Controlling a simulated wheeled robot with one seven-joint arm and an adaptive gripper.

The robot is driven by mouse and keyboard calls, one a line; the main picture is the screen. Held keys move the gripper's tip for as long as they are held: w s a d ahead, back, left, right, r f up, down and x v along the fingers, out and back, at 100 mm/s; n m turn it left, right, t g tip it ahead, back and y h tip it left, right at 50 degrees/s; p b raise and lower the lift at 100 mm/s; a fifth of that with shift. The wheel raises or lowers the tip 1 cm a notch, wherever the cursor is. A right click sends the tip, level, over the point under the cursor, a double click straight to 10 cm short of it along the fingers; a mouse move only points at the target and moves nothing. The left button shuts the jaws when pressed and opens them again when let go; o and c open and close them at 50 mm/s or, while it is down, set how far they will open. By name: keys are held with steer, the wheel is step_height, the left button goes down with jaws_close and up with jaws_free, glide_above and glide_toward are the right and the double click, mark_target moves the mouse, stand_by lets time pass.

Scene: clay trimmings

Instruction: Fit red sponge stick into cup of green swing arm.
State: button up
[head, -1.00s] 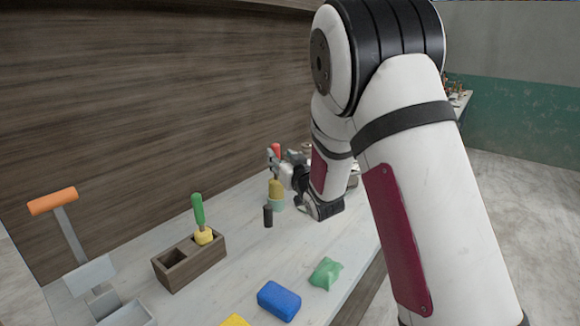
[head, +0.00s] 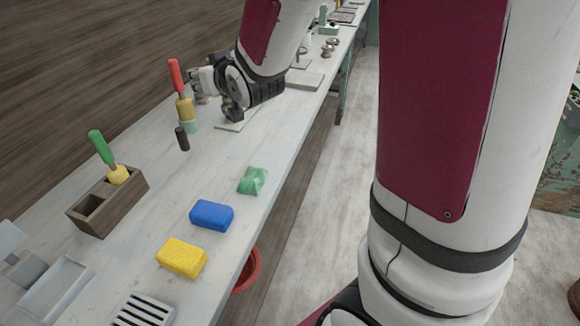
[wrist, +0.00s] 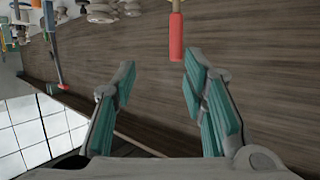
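The red sponge stick has a red handle (head: 177,76) and a tan-yellow sponge head (head: 185,109). It stands nearly upright, sponge down, at a pale green cup (head: 189,126) on the bench; how deep the sponge sits in it I cannot tell. Any swing arm joined to the cup is not clear. My gripper (head: 200,78) is just right of the handle, apart from it. In the wrist view my gripper (wrist: 160,64) is open and empty, and the red handle (wrist: 177,38) shows beyond its fingertips, nearer the right finger.
A dark cylinder (head: 182,139) stands just in front of the cup. A wooden block (head: 88,208) holds a green-handled sponge stick (head: 101,148). Green (head: 253,180), blue (head: 212,215) and yellow (head: 181,258) pieces lie along the front edge. The middle of the bench is clear.

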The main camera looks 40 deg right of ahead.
steer(key=s+a+g, duration=0.2)
steer(key=s+g, duration=0.8)
steer(key=s, duration=2.5)
steer(key=shift+s+a, duration=0.15)
steer(key=shift+a, duration=0.2)
steer(key=shift+r, duration=0.15)
